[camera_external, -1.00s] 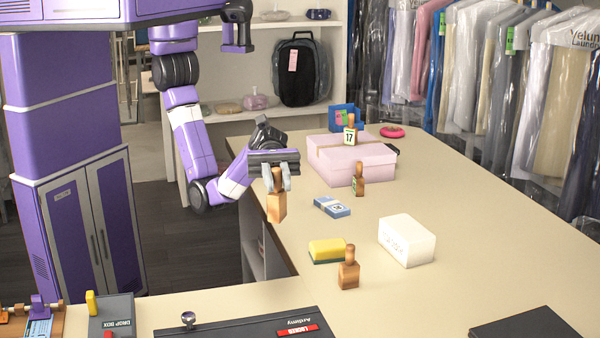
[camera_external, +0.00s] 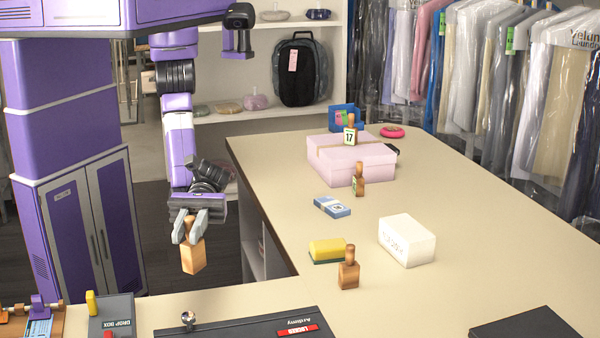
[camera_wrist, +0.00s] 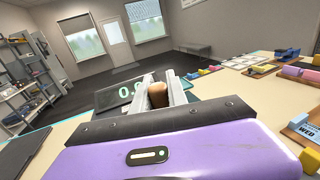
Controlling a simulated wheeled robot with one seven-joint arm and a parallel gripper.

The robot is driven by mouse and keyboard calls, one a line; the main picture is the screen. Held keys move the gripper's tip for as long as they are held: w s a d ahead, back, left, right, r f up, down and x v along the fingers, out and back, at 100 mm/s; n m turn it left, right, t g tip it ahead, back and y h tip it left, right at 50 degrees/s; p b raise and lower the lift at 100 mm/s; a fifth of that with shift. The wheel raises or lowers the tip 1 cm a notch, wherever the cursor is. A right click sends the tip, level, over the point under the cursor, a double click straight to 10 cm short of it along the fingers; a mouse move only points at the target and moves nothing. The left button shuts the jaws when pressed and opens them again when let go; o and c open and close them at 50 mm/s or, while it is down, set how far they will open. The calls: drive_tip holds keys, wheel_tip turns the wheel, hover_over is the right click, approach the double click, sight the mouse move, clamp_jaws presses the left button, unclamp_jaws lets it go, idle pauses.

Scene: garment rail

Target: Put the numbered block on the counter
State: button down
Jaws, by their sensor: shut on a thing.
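My gripper (camera_external: 188,237) is shut on a wooden block (camera_external: 193,258) by its knob-like top. The block hangs in the air left of the counter (camera_external: 300,220), over the dark floor in the picture. No number shows on its visible faces. In the wrist view its brown rounded top (camera_wrist: 158,95) sits between the two fingers. A similar wooden block with a "17" label (camera_external: 350,137) stands on the pink box (camera_external: 350,163). Another wooden block (camera_external: 359,180) with a pale label seen edge-on stands before the box, and one more (camera_external: 348,270) stands near the sponge.
A yellow-green sponge (camera_external: 327,250), a white block (camera_external: 406,240), and a blue-white packet (camera_external: 331,207) are on the counter. A dark flat panel (camera_external: 250,327) lies on the front section. The counter's middle right is clear. Bagged garments (camera_external: 520,90) hang behind.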

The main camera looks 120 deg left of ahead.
wheel_tip(320, 180, down, 16)
drive_tip(key=shift+b, duration=1.25)
drive_tip(key=shift+f, duration=0.1)
drive_tip(key=c, duration=1.3)
unclamp_jaws()
drive_tip(key=v, duration=1.2)
